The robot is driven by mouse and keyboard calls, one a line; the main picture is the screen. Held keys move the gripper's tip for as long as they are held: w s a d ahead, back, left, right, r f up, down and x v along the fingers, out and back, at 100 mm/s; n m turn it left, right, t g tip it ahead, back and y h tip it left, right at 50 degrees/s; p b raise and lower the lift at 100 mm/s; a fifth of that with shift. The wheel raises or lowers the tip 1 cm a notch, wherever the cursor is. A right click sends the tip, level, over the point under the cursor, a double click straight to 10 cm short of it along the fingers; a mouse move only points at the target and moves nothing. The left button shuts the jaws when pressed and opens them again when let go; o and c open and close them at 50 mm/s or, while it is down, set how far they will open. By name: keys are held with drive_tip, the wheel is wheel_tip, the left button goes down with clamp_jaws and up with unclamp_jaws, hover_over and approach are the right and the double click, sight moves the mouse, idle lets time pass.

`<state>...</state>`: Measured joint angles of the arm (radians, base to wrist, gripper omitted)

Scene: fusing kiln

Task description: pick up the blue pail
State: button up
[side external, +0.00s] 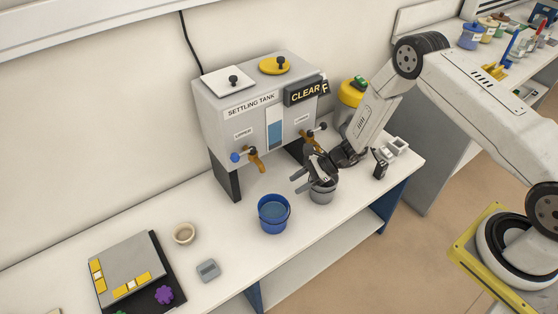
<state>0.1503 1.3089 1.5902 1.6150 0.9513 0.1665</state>
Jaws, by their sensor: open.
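The blue pail (274,214) stands upright on the white bench in front of the settling tank, with bluish liquid showing inside. My gripper (301,184) is open, to the right of the blue pail and a little higher in the picture. It is just above or beside a grey pail (322,192), whose rim it partly hides. I cannot tell whether the fingers touch the grey pail. Nothing shows between the fingers and the blue pail. The settling tank (245,127) stands behind, with a blue-knobbed tap (236,157) on its left and another tap (311,133) on its right.
A small beige bowl (184,233), a grey device (208,270) and a dark-edged board (172,268) with yellow pieces lie to the left. Small items sit at the bench's right end. The bench (235,222) is clear just left of the blue pail.

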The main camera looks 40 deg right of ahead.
wheel_tip(320, 180, down, 6)
drive_tip(key=w+d+m+t, duration=0.1)
drive_tip(key=w+m+t, duration=0.1)
drive_tip(key=m+t, duration=0.1)
drive_tip(key=shift+d+r+m, duration=0.15)
drive_tip(key=shift+r+m, duration=0.05)
drive_tip(key=shift+m, duration=0.4)
drive_tip(key=shift+x, duration=1.3)
drive_tip(key=shift+x, duration=2.6)
drive_tip(key=shift+r, duration=0.15)
clamp_jaws()
drive_tip(key=shift+s, duration=0.1)
